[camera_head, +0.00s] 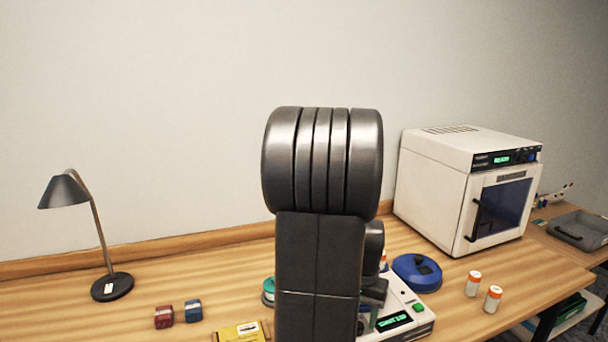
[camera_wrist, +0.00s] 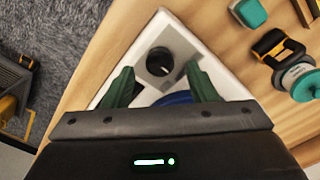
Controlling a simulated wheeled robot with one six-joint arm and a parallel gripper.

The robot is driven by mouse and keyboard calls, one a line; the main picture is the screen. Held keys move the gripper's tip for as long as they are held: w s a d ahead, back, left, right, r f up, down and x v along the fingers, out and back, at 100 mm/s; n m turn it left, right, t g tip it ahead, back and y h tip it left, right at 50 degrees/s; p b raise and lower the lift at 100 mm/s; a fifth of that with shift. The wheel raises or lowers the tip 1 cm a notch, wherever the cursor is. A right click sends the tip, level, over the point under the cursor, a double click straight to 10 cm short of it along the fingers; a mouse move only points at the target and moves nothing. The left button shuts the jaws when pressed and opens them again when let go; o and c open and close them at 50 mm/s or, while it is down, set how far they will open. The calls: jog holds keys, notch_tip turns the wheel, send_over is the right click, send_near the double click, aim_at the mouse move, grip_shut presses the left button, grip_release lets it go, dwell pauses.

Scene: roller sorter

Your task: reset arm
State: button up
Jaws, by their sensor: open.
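My gripper (camera_wrist: 163,82) shows in the wrist view with its two green fingers spread apart and nothing between their tips. It is over a white device, whose grey plate (camera_wrist: 185,48) carries a round dark part (camera_wrist: 159,62). A blue curved piece (camera_wrist: 176,98) shows partly behind the gripper body. In the head view my arm stands upright in the middle and hides part of a white machine (camera_head: 418,322) with a lit green display. The gripper cannot be made out clearly there.
A lamp (camera_head: 112,287), a red block (camera_head: 164,317), a blue block (camera_head: 193,311) and a yellow box (camera_head: 238,333) are left.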

notch_tip(320, 180, up, 12)
notch_tip(320, 180, down, 14)
jog(key=shift+s+f, duration=0.1)
jog(key=shift+f, duration=0.05)
jog(key=shift+m, duration=0.3)
jog(key=m, duration=0.4)
jog(key=shift+p, duration=0.35)
jog(key=m, duration=0.4)
jog(key=shift+m+p, duration=0.3)
jog(key=shift+p, duration=0.05)
notch_tip(320, 180, up, 14)
jog(key=shift+b, duration=0.3)
jog(key=shift+f, duration=0.1)
